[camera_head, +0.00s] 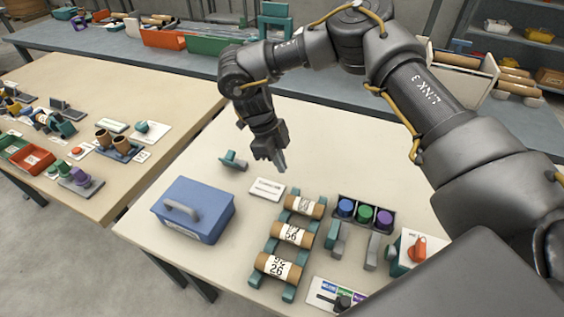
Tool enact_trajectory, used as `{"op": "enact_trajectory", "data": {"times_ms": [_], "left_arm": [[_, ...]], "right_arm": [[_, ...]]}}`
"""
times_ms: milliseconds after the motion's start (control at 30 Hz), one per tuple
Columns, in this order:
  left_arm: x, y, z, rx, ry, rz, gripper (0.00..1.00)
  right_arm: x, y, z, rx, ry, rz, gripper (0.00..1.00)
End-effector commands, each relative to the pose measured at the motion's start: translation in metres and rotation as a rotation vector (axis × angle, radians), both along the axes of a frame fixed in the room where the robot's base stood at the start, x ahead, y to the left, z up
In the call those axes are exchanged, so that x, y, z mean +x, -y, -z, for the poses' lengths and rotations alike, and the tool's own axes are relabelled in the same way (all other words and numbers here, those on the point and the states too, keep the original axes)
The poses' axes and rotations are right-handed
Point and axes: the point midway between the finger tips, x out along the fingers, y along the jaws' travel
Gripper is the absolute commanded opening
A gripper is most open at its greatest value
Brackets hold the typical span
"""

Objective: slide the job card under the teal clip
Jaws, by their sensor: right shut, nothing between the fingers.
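The job card (267,190), a small white card with dark print, lies flat on the table just behind the rack of tubes. The teal clip (233,160) stands on the table to the left of and behind the card, a little apart from it. My right gripper (280,163) points down above the table, behind the card and to the right of the clip. Its fingers are together and hold nothing. It looks clear of both card and clip. My left gripper does not show.
A blue box with a handle (208,223) stands at front left. A teal rack (258,281) holds brown labelled tubes (291,235). A tray of coloured spools (364,213) and an orange-knobbed unit (415,249) stand to the right. The table's back middle is clear.

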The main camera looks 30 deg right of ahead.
Motion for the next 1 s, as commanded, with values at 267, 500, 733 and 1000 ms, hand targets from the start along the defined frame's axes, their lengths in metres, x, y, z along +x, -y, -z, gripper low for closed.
{"op": "enact_trajectory", "data": {"times_ms": [267,500,733,1000], "left_arm": [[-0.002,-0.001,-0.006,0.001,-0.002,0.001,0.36],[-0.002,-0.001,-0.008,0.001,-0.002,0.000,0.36],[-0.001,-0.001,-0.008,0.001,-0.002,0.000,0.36],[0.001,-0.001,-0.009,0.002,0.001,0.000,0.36]], "right_arm": [[-0.014,0.012,0.046,0.001,-0.005,0.002,0.00],[-0.018,0.017,0.067,0.000,-0.002,0.003,0.00],[-0.019,0.018,0.069,0.000,0.000,0.002,0.00],[-0.017,0.021,0.069,0.000,0.000,0.017,0.00]]}}
